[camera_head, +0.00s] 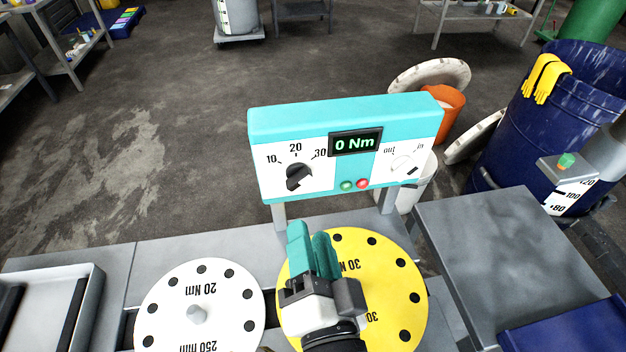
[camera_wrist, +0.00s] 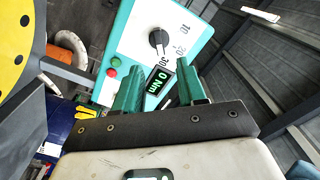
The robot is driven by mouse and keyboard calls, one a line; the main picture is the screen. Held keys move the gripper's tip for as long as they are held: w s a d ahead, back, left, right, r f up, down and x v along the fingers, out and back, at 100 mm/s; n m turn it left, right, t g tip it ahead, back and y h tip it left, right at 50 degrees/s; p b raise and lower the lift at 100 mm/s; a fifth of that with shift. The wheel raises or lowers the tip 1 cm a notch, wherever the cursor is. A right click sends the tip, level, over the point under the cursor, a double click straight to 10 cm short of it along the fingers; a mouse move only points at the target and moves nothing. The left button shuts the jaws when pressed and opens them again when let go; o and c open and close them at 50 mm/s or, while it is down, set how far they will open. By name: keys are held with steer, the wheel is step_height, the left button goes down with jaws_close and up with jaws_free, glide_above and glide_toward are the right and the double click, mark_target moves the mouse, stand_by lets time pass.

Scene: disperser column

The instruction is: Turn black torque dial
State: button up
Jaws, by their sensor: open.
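The black torque dial (camera_head: 298,177) is on the left of the teal and white control panel (camera_head: 262,122), with marks 10, 20 and 30 around it. In the wrist view the dial (camera_wrist: 158,40) shows beyond my fingertips, near the top. The panel's display (camera_head: 355,142) reads 0 Nm. My gripper (camera_head: 313,252) has two teal fingers that are apart and empty. It is in front of and below the panel, over the yellow disc (camera_head: 405,277), not touching the dial.
A green button (camera_head: 346,185) and a red button (camera_head: 362,183) sit under the display. A white disc (camera_head: 170,300) lies left of the yellow one. A grey table (camera_head: 500,240) and blue barrel (camera_head: 520,120) stand to the right.

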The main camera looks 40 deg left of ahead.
mark_target(300, 184)
steer(key=p+x, duration=0.1)
steer(key=x, duration=0.8)
steer(key=shift+w+a, duration=0.15)
steer(key=shift+w, duration=0.1)
steer(key=shift+c, duration=0.4)
jaws_close()
